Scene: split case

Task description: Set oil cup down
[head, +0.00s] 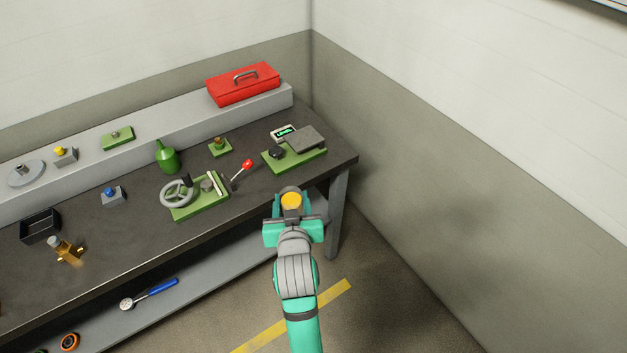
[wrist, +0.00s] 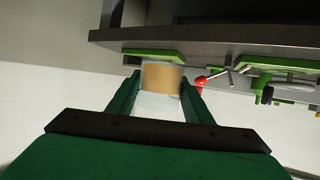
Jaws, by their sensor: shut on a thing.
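My gripper (head: 291,203) is in front of the right end of the dark workbench (head: 130,235). It is shut on the oil cup (wrist: 162,77), a short cylinder with an amber-brown band and a pale, clear-looking part. In the head view the cup (head: 291,201) shows as a round orange-yellow face between the fingers. In the wrist view both green fingers press its sides. The cup appears held out in the air, apart from the bench top. The fingers hide its sides in the head view.
A green base with a grey plate (head: 305,138) sits near the bench's right corner. Left of it are a red-knobbed lever (head: 247,165), a handwheel fixture (head: 178,193), a green bottle (head: 167,157) and a small green block (head: 220,147). A red toolbox (head: 243,83) stands behind.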

